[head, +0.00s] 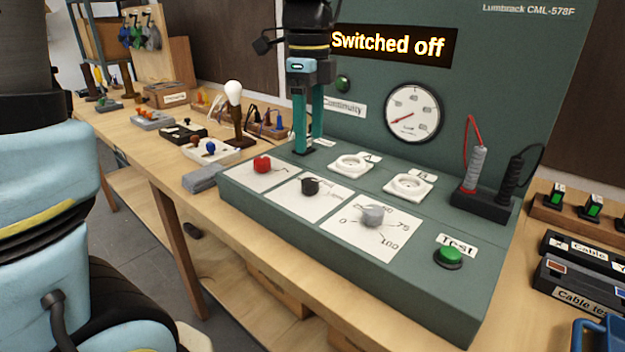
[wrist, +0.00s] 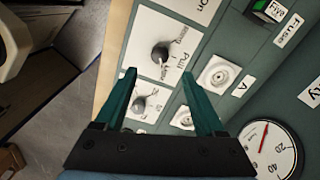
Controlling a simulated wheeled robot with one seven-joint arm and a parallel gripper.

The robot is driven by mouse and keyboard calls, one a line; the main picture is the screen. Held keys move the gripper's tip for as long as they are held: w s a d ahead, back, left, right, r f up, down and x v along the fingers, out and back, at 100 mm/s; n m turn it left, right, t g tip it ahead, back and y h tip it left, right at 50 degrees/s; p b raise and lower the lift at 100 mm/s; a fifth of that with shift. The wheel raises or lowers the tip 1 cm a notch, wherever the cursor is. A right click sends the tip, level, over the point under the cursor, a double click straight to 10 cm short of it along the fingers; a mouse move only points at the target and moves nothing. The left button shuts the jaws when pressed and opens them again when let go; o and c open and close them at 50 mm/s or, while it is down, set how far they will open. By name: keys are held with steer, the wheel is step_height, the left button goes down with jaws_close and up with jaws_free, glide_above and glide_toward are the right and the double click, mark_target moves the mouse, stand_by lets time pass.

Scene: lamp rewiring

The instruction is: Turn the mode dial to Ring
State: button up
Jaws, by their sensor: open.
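The tester console (head: 290,232) has three dials on white plates in the head view: a red one (head: 262,165) at the left, a black one (head: 310,186) in the middle and a grey one (head: 373,215) with a number scale. The small words by the red and black dials are too blurred to read surely, so I cannot tell which setting the mode dial points to. My gripper (head: 308,150) hangs upright over the console's back left, behind the red and black dials, open and empty. In the wrist view my gripper (wrist: 158,76) shows spread fingers, with one dark dial (wrist: 160,52) just beyond the tips and another (wrist: 142,104) between the fingers.
Two round sockets (head: 352,166) (head: 409,186) and a green TEST button (head: 449,256) sit on the console. Its display (head: 392,45) reads "Switched off". Red and black probes (head: 474,168) stand at the right. A bulb on a stand (head: 234,95) is left of my gripper.

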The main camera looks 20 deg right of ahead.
mark_target(309, 180)
step_height(309, 180, down, 9)
steer(key=shift+f+p, duration=0.1)
steer(key=shift+p, duration=0.3)
jaws_close()
stand_by(0.5)
